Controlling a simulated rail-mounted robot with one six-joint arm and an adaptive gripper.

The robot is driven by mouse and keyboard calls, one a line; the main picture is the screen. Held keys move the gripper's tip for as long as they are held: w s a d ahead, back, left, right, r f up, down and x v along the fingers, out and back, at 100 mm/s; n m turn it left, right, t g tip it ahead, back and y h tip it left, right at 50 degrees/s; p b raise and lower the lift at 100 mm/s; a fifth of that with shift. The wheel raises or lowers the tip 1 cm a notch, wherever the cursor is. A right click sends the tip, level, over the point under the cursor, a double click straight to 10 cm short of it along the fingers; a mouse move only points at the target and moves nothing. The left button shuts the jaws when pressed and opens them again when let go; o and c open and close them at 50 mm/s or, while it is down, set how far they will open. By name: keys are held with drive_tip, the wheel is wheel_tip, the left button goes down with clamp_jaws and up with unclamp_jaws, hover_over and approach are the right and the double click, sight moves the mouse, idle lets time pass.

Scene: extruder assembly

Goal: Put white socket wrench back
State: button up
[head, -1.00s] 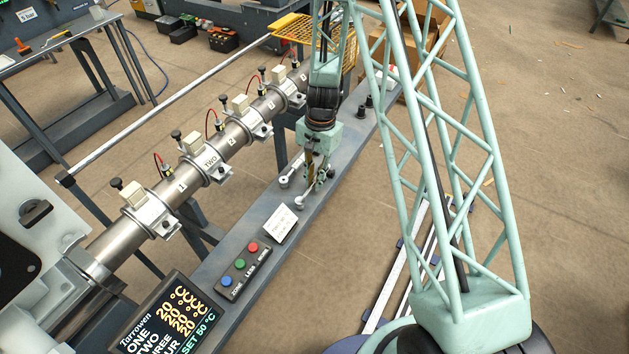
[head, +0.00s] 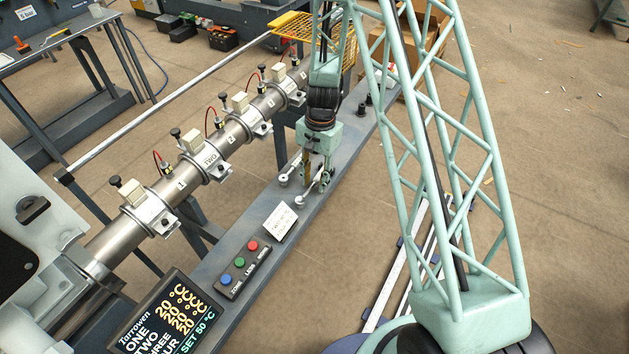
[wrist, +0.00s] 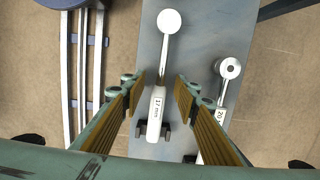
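A white socket wrench (wrist: 160,95) with a round white head and a small size label lies on the grey beam (wrist: 190,70), its lower part at a dark holder. In the head view its head (head: 299,201) shows on the beam. A second wrench (wrist: 229,70), marked 20 mm with a ring-like head, lies to its right; its head (head: 284,180) also shows in the head view. My gripper (wrist: 160,92) is open, one finger on each side of the labelled white wrench, with visible gaps. Contact with the beam cannot be told.
A white label plate (head: 280,222), a button box (head: 243,266) and a display (head: 165,318) stand nearer along the beam. The extruder barrel (head: 200,165) with clamps runs to the left. Black pegs (head: 364,105) stand farther along the beam.

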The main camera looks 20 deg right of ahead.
drive_tip(key=shift+r, duration=0.15)
wheel_tip(320, 180, up, 12)
drive_tip(key=w+d, duration=0.1)
drive_tip(key=shift+f, duration=0.2)
idle(0.9)
drive_tip(key=shift+d, duration=0.1)
idle(0.4)
